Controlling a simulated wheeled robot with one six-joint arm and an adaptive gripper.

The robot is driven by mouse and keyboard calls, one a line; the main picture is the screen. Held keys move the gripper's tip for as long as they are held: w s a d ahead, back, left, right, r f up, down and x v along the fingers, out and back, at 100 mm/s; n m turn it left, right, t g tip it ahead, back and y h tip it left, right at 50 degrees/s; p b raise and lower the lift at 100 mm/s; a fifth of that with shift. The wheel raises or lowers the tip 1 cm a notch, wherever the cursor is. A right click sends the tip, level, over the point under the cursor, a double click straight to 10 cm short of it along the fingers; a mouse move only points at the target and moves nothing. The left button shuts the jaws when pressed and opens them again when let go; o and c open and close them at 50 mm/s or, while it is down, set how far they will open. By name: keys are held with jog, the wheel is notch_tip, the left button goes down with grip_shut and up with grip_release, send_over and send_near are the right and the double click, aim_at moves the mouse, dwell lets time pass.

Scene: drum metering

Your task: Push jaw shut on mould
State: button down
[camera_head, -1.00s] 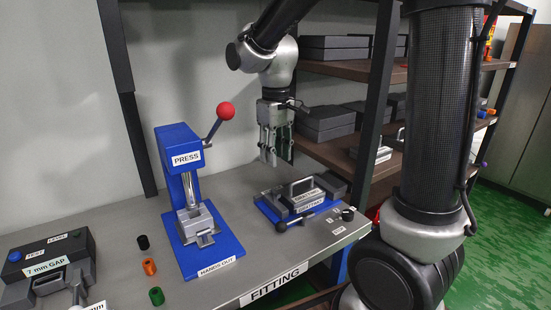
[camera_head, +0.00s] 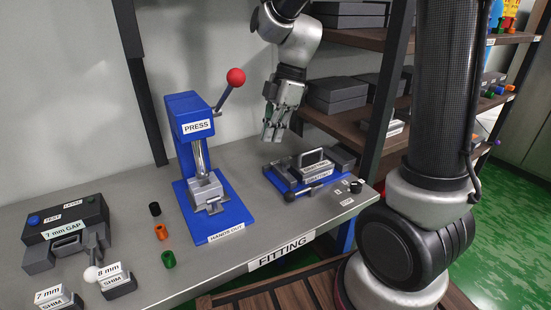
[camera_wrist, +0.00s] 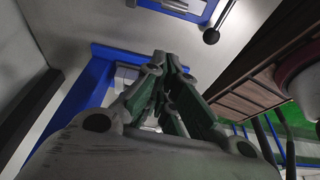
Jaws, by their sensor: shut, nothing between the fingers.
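The fixture with a blue base (camera_head: 275,177) stands at the right of the bench. It carries grey labelled blocks (camera_head: 318,171) with an arched handle (camera_head: 313,154) on top. I cannot tell the jaw from the mould at this size. In the wrist view, part of the fixture (camera_wrist: 190,5) shows at the top edge, with a black-knobbed lever (camera_wrist: 211,36). My gripper (camera_head: 272,136) points down, shut and empty, above and behind the fixture's left end in the picture, apart from it. Its fingers (camera_wrist: 165,62) show together in the wrist view.
A blue press (camera_head: 190,118) with a red-knobbed lever (camera_head: 236,77) stands left of my gripper. A shelf post (camera_head: 385,90) rises behind the fixture's right side.

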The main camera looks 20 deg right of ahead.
aim_at(284, 161)
jog(key=x, duration=1)
jog(key=shift+d, duration=0.1)
jog(key=shift+w+d+r, duration=0.1)
jog(key=shift+d, duration=0.5)
jog(key=shift+w+d+r, duration=0.1)
jog(key=shift+d, duration=0.5)
jog(key=shift+w+d+r, duration=0.15)
jog(key=shift+d, duration=0.55)
jog(key=d, duration=0.3)
jog(key=shift+w+d, duration=0.25)
jog(key=shift+w, duration=0.1)
jog(key=shift+a, duration=0.15)
